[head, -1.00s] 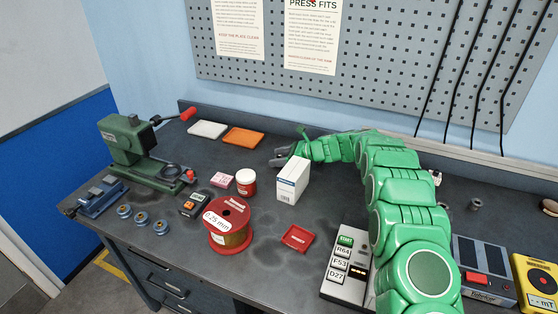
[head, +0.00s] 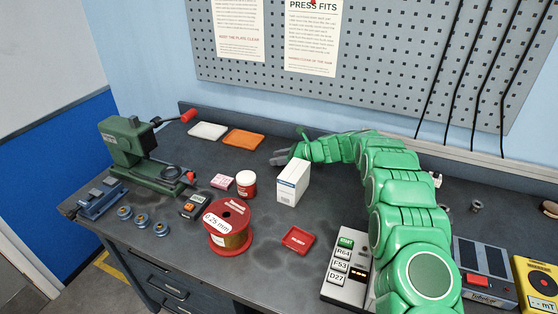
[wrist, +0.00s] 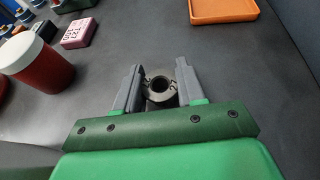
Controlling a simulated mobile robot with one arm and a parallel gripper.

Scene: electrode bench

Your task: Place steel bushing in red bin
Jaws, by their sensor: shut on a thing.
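My gripper (wrist: 159,75) is shut on a dark grey steel bushing (wrist: 160,88), a short ring with its open end facing the wrist camera. The fingers are on either side of it. In the head view my gripper (head: 280,157) is low over the bench behind the white box; the bushing cannot be made out there. Whether it touches the bench is unclear. The red bin (head: 298,239), a small shallow square tray, lies on the bench nearer the front, right of the wire spool.
A white box (head: 293,182) stands between my gripper and the red bin. A red-and-white jar (head: 246,184), pink box (head: 222,181) and wire spool (head: 228,228) stand to the left. An orange tray (head: 243,139) is behind. Another grey ring-like part (head: 476,206) lies far right.

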